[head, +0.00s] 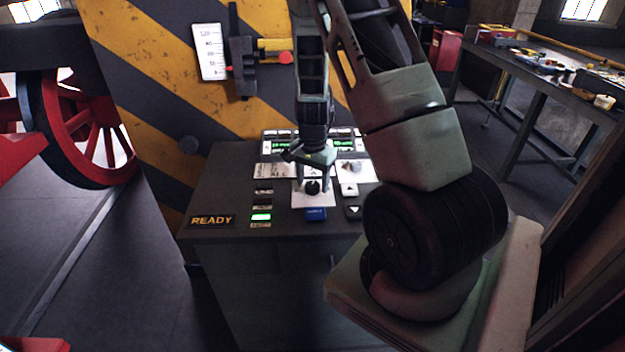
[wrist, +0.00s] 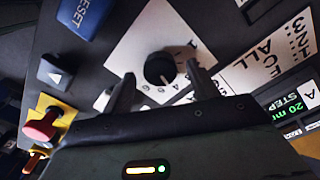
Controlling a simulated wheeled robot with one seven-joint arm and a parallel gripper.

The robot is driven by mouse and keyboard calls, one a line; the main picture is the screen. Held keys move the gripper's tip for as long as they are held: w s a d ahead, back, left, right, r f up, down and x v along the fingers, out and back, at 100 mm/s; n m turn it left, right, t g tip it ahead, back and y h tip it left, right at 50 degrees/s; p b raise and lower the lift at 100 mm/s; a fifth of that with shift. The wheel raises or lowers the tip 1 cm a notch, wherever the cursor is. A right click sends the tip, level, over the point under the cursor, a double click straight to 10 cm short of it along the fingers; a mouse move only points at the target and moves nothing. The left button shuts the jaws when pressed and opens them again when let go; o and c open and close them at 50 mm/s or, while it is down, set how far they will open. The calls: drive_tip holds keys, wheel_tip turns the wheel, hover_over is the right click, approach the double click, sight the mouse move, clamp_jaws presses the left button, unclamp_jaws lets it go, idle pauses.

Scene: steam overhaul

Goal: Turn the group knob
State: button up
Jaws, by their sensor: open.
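The group knob (head: 312,187) is a black round knob on a white plate with numbers around it, on the dark control panel. In the wrist view the knob (wrist: 160,69) stands ahead of my gripper, midway between its two dark fingers. My gripper (wrist: 162,92) is open and empty, pointing down at the panel. In the head view my gripper (head: 313,180) hangs over the knob, and its fingers seem to stand on either side of it. I cannot tell whether either finger touches the knob.
A blue reset button (head: 315,214) sits just in front of the knob's plate. A white up-arrow button (head: 349,189), a red button (wrist: 43,127) and a green-lit display (head: 281,146) are close by. A READY sign (head: 212,221) is at the panel's front left.

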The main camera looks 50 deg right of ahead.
drive_tip(key=shift+f, duration=0.25)
drive_tip(key=c, duration=1)
drive_tip(key=shift+n, duration=0.3)
drive_tip(key=n+b, duration=0.1)
drive_tip(key=n, duration=0.1)
drive_tip(key=shift+n, duration=0.3)
drive_tip(key=shift+n+b, duration=0.55)
drive_tip(key=shift+n, duration=0.65)
